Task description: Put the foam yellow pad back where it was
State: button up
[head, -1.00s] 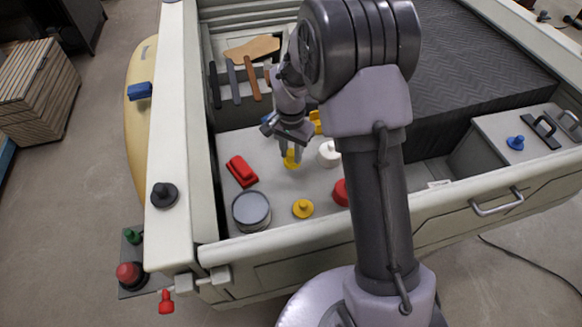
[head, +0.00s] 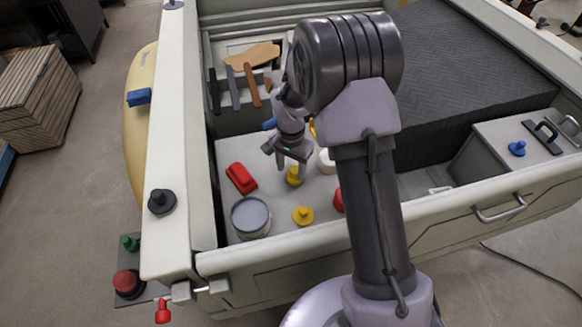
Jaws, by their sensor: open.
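Two yellow round pads with knobs are on the grey floor of the truck-bed compartment. One yellow pad (head: 295,177) stands right under my gripper, and the other yellow pad (head: 303,216) lies nearer, by the front wall. I cannot tell by look which one is foam. My gripper (head: 293,168) is open, pointing down, with its fingertips on either side of the farther pad's knob. Whether the fingers touch the knob is not clear. Another yellow thing (head: 312,128) is mostly hidden behind my wrist.
A red block (head: 241,178) and a grey-lidded can (head: 250,217) stand left of the pads. A white round thing (head: 326,162) and a red one (head: 338,201) are partly hidden by my arm. The front wall (head: 285,251) bounds the compartment.

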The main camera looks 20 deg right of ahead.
notch_tip(320, 180, up, 13)
jog(key=p, duration=0.2)
notch_tip(320, 180, up, 8)
jog(key=n+t, duration=0.1)
jog(key=t, duration=0.1)
send_over(291, 170)
jog(key=s, duration=0.4)
jog(key=s+a+r+n+t+y, duration=0.1)
jog(key=s+r, duration=0.3)
jog(key=s, duration=0.6)
jog(key=s+a+r+n+t+y, duration=0.1)
jog(key=s+r, duration=0.4)
jog(key=s, duration=0.6)
jog(key=shift+a+n+t, duration=0.8)
jog(key=shift+a+t, duration=0.1)
jog(key=shift+r, duration=0.1)
